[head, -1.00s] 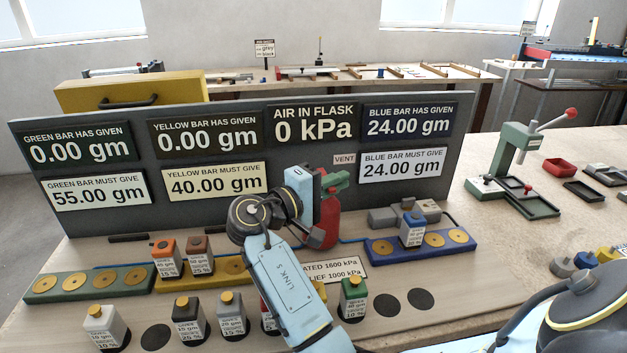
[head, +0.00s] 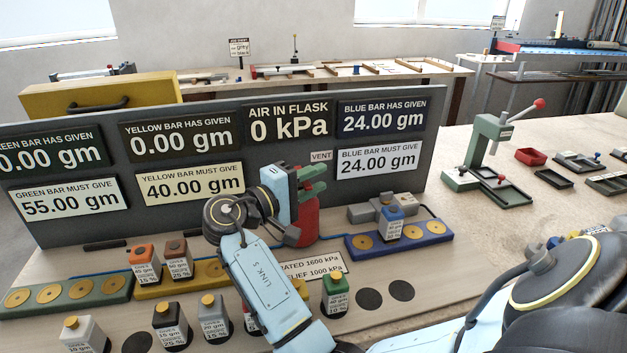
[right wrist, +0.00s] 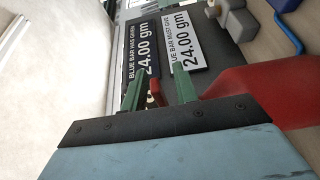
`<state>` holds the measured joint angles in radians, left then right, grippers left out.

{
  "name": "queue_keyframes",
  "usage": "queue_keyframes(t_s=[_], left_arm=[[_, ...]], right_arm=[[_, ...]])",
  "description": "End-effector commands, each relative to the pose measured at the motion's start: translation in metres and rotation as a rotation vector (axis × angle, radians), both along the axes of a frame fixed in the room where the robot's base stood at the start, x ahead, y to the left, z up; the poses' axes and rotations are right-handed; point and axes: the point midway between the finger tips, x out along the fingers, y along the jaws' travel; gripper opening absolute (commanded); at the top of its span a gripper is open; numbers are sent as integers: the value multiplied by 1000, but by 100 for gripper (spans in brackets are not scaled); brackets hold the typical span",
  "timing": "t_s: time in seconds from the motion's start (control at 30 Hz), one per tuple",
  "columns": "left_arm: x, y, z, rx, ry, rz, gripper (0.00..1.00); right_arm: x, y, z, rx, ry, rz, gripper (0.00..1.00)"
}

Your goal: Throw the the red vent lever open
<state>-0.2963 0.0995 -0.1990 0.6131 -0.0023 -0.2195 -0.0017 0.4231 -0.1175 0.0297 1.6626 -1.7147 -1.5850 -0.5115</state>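My right gripper (head: 318,182) is in front of the dark board, just below the VENT label (head: 321,155). Its two green fingers are apart; they also show in the right wrist view (right wrist: 158,88). A small red and cream part (right wrist: 153,92) shows between the fingers there, possibly the vent lever; I cannot tell whether the fingers touch it. In the head view the gripper hides that spot. A large red body (head: 305,222) stands below and behind the gripper; it fills the right of the wrist view (right wrist: 270,90). My left gripper is out of view.
The board reads 0 kPa on its air panel (head: 289,122). A blue base (head: 358,246) with a weight stands right of the red body. Several capped weights, such as a green one (head: 336,295), stand in front. A green press (head: 490,150) is farther right.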

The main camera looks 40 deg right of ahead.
Motion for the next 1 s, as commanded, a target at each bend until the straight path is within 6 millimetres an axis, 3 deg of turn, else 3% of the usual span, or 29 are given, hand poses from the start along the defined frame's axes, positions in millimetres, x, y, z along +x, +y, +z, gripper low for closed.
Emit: queue_keyframes(t_s=[0.13,0.27,0.5,0.7,1.0], left_arm=[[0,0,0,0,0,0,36],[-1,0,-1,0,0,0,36],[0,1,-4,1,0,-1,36],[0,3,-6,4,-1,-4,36],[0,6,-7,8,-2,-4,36]], right_arm=[[1,7,0,0,0,2,29],[2,27,0,2,-1,3,29],[6,82,0,3,0,4,29],[8,118,-1,2,1,2,29],[8,134,0,0,-1,-1,29]])
